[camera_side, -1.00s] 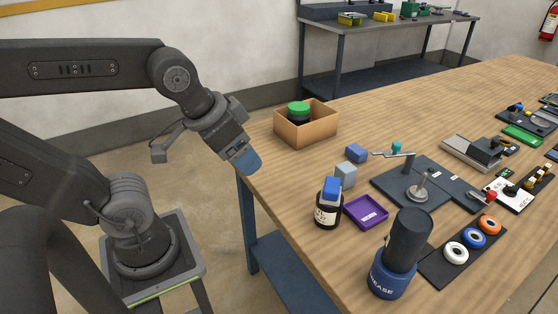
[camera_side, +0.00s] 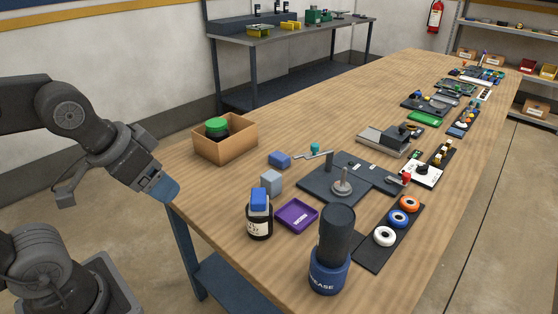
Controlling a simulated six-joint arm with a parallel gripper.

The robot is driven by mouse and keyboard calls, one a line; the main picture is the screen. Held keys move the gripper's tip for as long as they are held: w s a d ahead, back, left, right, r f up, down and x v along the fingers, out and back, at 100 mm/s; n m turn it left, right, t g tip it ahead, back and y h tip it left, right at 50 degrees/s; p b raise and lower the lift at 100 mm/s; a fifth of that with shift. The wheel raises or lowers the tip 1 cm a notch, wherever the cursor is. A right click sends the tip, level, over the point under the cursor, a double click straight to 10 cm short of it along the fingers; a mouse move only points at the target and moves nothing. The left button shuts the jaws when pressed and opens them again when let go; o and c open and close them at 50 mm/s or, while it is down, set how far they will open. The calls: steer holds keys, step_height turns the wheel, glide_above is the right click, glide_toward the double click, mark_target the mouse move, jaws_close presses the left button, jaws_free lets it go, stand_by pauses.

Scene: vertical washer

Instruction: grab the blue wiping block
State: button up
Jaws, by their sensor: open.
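A small blue block (camera_side: 279,159) lies on the wooden table, to the right of the cardboard box. A paler grey-blue block (camera_side: 271,183) stands just in front of it, and a bright blue block-like piece (camera_side: 259,199) sits on top of a dark labelled bottle (camera_side: 259,224). I cannot tell for certain which one is the wiping block. My gripper (camera_side: 166,190) has blue fingertips and hangs at the table's left corner, well to the left of all three. It is open, with nothing visible in it.
An open cardboard box (camera_side: 225,148) holds a green-lidded jar (camera_side: 216,127). A purple tray (camera_side: 297,216), a tall dark grease container (camera_side: 331,254), a dark fixture plate (camera_side: 340,190) and a ring holder (camera_side: 388,235) crowd the right. Bare tabletop lies between my gripper and the blocks.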

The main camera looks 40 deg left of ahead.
steer(key=o, duration=0.5)
steer(key=w+a+r, duration=0.2)
steer(key=w+r, duration=0.1)
steer(key=w, duration=0.8)
steer(key=g, duration=0.1)
glide_above(279, 155)
steer(key=s, duration=0.2)
step_height(279, 155, down, 21)
steer(key=shift+s+r, duration=0.15)
steer(key=shift+r, duration=0.05)
steer(key=shift+x, duration=3.05)
